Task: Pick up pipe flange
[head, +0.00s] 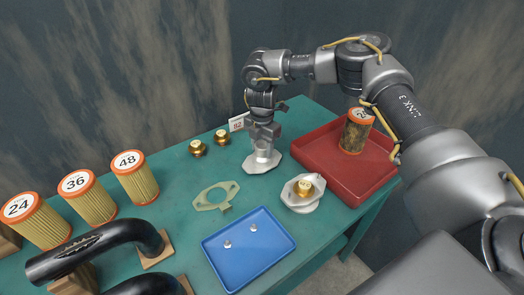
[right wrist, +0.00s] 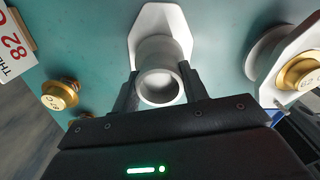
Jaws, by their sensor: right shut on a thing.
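The pipe flange (head: 262,161) is a light grey metal piece with a flat plate at its base and a short round pipe on top. It stands upright on the green table near the back edge. In the right wrist view the flange (right wrist: 160,75) shows its open pipe end between the two fingers. My right gripper (head: 263,138) comes down from above and is shut on the pipe of the flange. The flange's plate appears to be at table level; I cannot tell whether it touches. My left gripper is not in view.
A second flange (head: 301,196) with a brass cap stands to the right. A red tray (head: 368,190) holds a dirty filter (head: 355,133). A blue tray (head: 268,268), a gasket (head: 212,203), brass caps (head: 197,148), orange-topped filters (head: 136,180) and a black pipe (head: 95,240) lie around.

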